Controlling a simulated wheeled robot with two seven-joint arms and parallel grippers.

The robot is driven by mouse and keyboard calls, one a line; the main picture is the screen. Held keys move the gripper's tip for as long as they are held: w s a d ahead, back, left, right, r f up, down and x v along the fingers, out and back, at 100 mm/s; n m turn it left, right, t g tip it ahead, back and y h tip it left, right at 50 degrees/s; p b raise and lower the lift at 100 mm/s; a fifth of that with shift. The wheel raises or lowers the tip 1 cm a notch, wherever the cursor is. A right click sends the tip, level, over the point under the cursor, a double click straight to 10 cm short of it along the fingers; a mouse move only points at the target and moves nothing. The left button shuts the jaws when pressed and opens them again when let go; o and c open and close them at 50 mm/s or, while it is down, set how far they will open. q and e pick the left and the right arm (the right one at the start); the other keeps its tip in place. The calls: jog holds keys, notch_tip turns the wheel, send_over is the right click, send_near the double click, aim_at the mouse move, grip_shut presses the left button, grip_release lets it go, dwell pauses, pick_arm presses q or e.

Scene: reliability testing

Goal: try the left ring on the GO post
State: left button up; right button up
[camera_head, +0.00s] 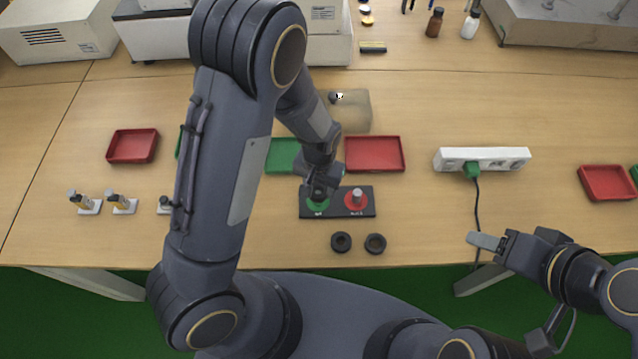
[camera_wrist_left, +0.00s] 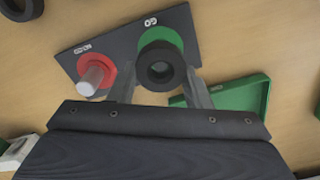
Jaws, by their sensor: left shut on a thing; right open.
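The gauge board (camera_head: 337,213) is a dark plate with a green GO disc (camera_head: 318,206) and a red NO-GO disc with a pale post (camera_head: 356,197). My left gripper (camera_head: 319,190) is above the GO side, shut on a black ring. In the left wrist view the ring (camera_wrist_left: 162,64) sits between the fingertips, over the green disc (camera_wrist_left: 160,36). The GO post is hidden, and I cannot tell if the ring is around it. Two other black rings (camera_head: 341,242) (camera_head: 375,243) lie in front of the board. My right gripper (camera_head: 486,241) is open and empty.
A green tray (camera_head: 283,155) and a red tray (camera_head: 374,154) stand behind the board. A white power strip (camera_head: 482,158) with a green plug and hanging cable is to the right.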

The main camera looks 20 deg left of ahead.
aim_at(319, 192)
pick_arm(q)
jog(key=shift+f+b, duration=1.3)
jog(key=shift+f, duration=0.25)
jog(key=shift+r, duration=0.1)
jog(key=shift+r+p, duration=2.6)
jog(key=shift+r, duration=0.7)
